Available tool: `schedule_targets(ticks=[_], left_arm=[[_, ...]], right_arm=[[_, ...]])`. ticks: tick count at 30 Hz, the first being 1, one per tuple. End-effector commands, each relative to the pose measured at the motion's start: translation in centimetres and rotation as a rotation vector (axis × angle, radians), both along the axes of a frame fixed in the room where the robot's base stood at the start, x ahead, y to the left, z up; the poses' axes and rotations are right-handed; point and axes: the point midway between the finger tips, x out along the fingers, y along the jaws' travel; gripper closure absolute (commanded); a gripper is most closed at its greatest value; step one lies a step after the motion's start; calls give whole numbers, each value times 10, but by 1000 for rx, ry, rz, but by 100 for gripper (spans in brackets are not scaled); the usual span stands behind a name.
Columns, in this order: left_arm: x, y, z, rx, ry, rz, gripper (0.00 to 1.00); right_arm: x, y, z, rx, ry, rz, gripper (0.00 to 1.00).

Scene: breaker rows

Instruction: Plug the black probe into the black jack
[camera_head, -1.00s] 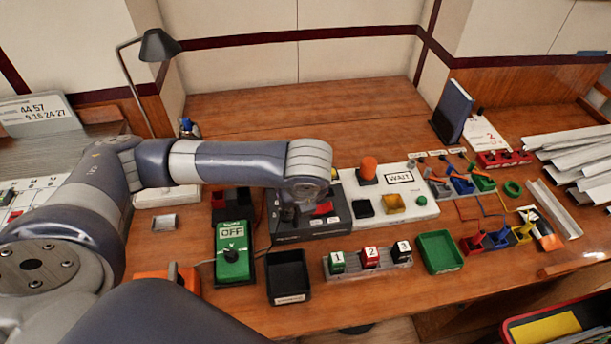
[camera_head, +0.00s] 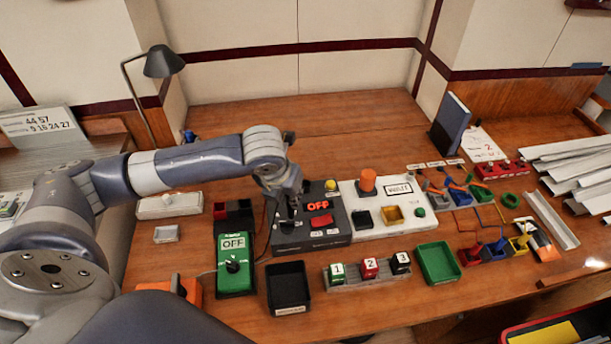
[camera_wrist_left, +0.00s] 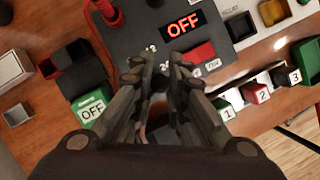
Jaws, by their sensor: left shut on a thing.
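My left gripper (camera_head: 290,212) reaches down over the left part of the black box (camera_head: 335,236) with the red OFF display. In the left wrist view its fingers (camera_wrist_left: 160,72) are shut on a dark thing, apparently the black probe (camera_wrist_left: 158,88), mostly hidden between them. The black jack cannot be made out; the gripper covers that part of the box. I cannot tell whether the probe's tip touches the box. A red plug-like piece (camera_wrist_left: 108,14) stands at the box's edge in the wrist view. My right gripper is not in view.
A green meter (camera_head: 234,275) reading OFF stands left of the box, with a thin cable beside it. A black tray (camera_head: 288,308) and numbered blocks (camera_head: 369,267) lie in front. A white panel (camera_head: 398,218) adjoins on the right. The table behind is clear.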

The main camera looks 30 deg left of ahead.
Motion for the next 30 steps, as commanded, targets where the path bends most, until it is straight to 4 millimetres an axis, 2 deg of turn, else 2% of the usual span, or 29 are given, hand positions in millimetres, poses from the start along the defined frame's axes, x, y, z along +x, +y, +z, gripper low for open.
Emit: schedule_targets(ticks=[3, 15, 21, 27, 30], left_arm=[[27, 6, 1, -2, -1, 6, 100], [104, 22, -7, -2, -1, 5, 100], [125, 27, -10, -1, -1, 3, 100], [135, 30, -12, 0, 0, 3, 100], [132, 29, -29, 1, 5, 2, 100]], right_arm=[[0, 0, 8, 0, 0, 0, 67], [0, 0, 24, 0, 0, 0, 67], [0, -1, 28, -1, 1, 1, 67], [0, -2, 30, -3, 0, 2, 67], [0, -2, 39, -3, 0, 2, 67]])
